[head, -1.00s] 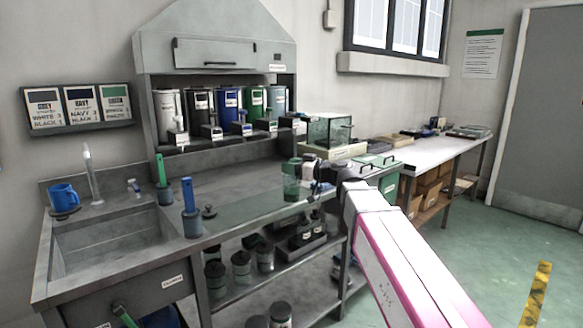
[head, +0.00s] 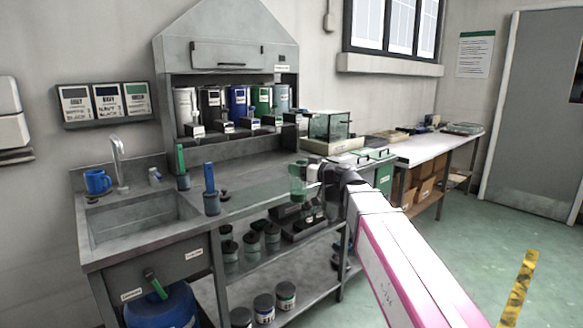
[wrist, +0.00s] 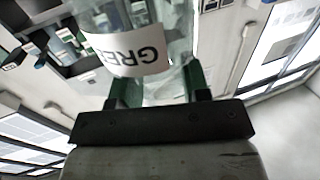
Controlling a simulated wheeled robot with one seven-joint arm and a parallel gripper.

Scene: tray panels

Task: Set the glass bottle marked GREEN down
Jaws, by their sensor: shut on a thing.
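My gripper (head: 313,180) is shut on the glass bottle marked GREEN (head: 297,180) and holds it up in front of the steel bench (head: 240,204). The bottle is clear, with a greenish look in the head view. In the wrist view the bottle (wrist: 165,35) stands between the two green fingers, and its white label (wrist: 128,52) shows the letters "GRE" upside down; the rest of the word is out of sight. I cannot tell whether the bottle's base touches anything.
Coloured canisters (head: 237,100) line the hood shelf. A glass case (head: 329,125) stands to the right.

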